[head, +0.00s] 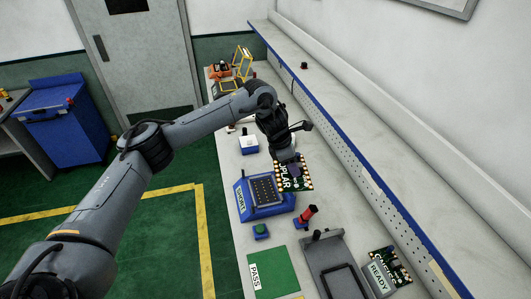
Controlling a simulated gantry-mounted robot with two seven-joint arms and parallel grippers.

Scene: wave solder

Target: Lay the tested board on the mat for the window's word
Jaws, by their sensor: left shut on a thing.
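My left gripper (286,159) is shut on a dark board (295,178) with gold edge pads and white lettering. The board is tilted and held above the far right part of a blue tester (272,210) with a dark pin bed (264,191). A white label or window (241,201) on the tester's left side carries a word that looks like SHORT, though it is small. A green mat (277,270) marked PASS lies at the front of the bench. No other mat can be made out. My right gripper is out of view.
A green button box (261,231) and a red-handled part (306,215) stand between tester and mat. A grey fixture (337,262) is right of the mat. Another board (391,263) lies by a READY-labelled unit (377,281). A blue-edged shelf (345,133) runs along the right.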

